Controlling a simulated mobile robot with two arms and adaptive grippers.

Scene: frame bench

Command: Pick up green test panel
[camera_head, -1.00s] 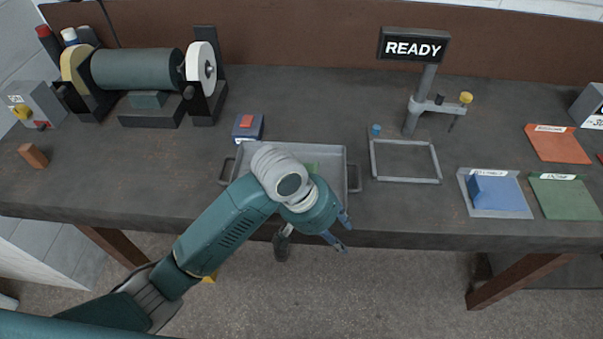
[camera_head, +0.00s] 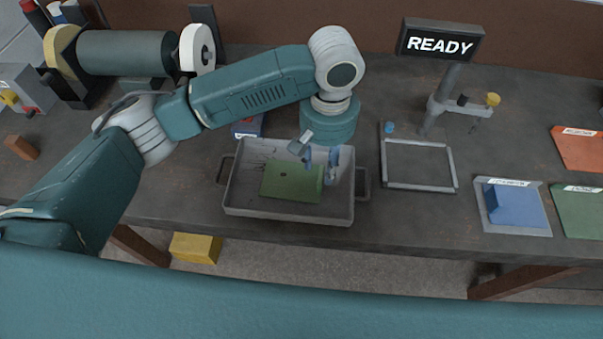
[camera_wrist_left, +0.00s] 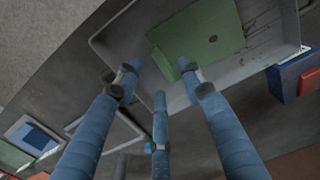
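The green test panel (camera_head: 288,183) lies in the grey metal tray (camera_head: 240,203) at the middle of the bench. It has a small dark hole and also shows in the left wrist view (camera_wrist_left: 213,28). My left gripper (camera_head: 322,166) points down over the right part of the tray, by the panel's right end. In the left wrist view its blue fingers (camera_wrist_left: 160,78) are spread apart with nothing between them. One fingertip overlaps the panel's edge there; I cannot tell whether it touches. My right gripper is not in view.
An empty grey frame (camera_head: 420,187) lies right of the tray, beside a stand with a READY sign (camera_head: 440,43). Blue (camera_head: 520,207), orange (camera_head: 580,149) and green (camera_head: 583,211) pads lie farther right. A roller machine (camera_head: 125,53) stands at the back left.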

